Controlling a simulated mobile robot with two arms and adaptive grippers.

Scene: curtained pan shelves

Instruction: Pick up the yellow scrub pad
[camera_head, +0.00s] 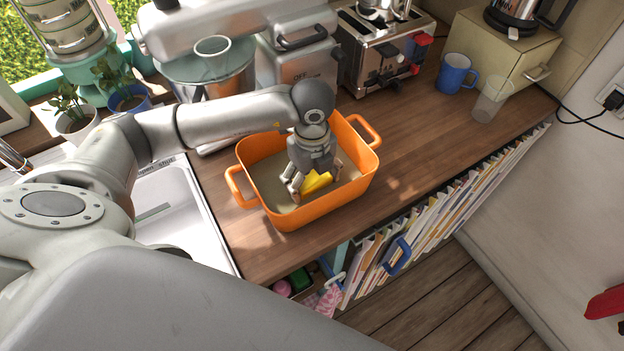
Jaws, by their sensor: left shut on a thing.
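The yellow scrub pad (317,182) is inside an orange tub (312,214) with two handles on the wooden counter. My left gripper (314,186) reaches down into the tub from above and is shut on the pad. Its fingers and palm hide part of the pad. I cannot tell whether the pad still touches the tub's floor. My right gripper does not show in this view.
A sink (180,213) lies left of the tub. A stand mixer (205,72), a toaster (383,50), a blue mug (455,74) and a clear glass (491,99) stand behind and to the right. The counter right of the tub is clear.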

